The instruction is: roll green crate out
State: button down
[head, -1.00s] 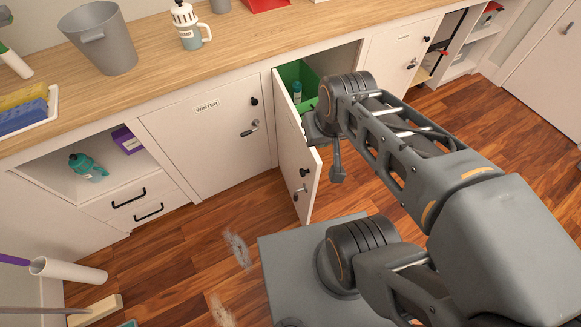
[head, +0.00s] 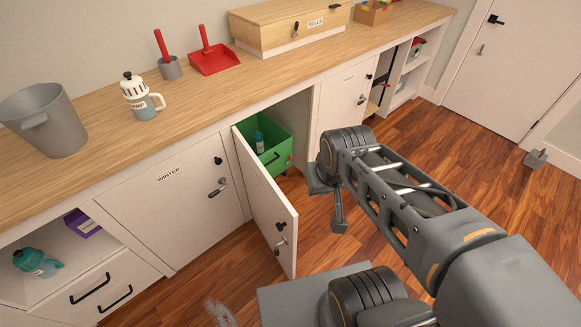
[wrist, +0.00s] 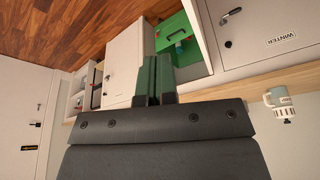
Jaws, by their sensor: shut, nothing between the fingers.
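The green crate (head: 272,146) sits inside the open cabinet bay under the counter, with a dark handle on its front and a teal bottle (head: 259,142) in it. The cabinet door (head: 262,200) stands swung open to the left of the crate. My gripper (head: 339,222) hangs in front of and right of the bay, apart from the crate. In the wrist view my gripper's fingers (wrist: 156,80) are shut and empty, and the crate (wrist: 176,32) shows beyond them with its handle. The crate's lower part is partly hidden by the door in the head view.
The WINTER cabinet (head: 165,205) is shut on the left. Another shut door (head: 343,100) is right of the bay, with open shelves beyond. The counter (head: 190,105) holds a bucket, mug, dustpan and wooden box.

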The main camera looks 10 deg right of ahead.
aim_at(278, 143)
jog(key=k, duration=1)
jog(key=z, duration=0.75)
jog(key=i, duration=3.8)
jog(key=u, duration=4.2)
